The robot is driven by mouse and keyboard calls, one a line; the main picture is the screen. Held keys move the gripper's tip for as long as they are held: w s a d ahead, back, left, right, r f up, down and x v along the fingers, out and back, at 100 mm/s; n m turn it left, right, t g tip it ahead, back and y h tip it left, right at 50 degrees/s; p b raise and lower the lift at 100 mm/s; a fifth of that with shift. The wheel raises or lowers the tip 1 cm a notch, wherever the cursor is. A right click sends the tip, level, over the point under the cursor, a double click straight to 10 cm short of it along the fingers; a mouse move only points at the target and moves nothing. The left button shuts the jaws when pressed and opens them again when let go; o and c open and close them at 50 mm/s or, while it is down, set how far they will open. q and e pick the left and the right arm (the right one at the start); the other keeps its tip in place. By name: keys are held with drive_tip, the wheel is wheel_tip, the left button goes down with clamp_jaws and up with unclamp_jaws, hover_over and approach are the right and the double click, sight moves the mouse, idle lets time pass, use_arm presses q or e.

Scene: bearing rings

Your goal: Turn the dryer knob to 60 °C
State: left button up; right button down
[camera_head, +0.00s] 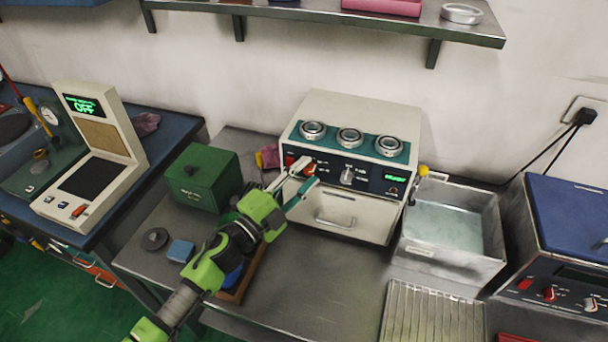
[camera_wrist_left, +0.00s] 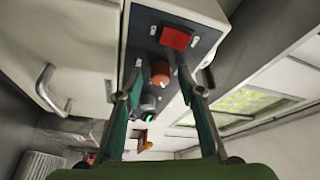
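A cream machine with a dark control panel (camera_head: 344,176) stands on the steel bench against the wall; I take it for the dryer. On its panel are an orange-red knob (camera_head: 309,169), a silver-grey knob (camera_head: 347,176) and a small green display (camera_head: 396,179). In the left wrist view, the orange knob (camera_wrist_left: 160,73) shows between my fingertips, with a red square button (camera_wrist_left: 175,38) and the grey knob (camera_wrist_left: 148,102) in line with it. My left gripper (camera_head: 304,175) is open at the panel's left end; contact cannot be told. The dial marks are unreadable. My right gripper is out of view.
Three metal rings (camera_head: 349,137) sit on the machine's top. A green box (camera_head: 203,178) stands to its left and a steel basin (camera_head: 452,222) to its right. A wire rack (camera_head: 432,312) lies in front of the basin. A blue-lidded machine (camera_head: 570,215) stands far right.

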use_arm(q)
drive_tip(key=shift+s+a, duration=0.1)
drive_tip(key=v, duration=1.1)
drive_tip(key=shift+s+a, duration=0.25)
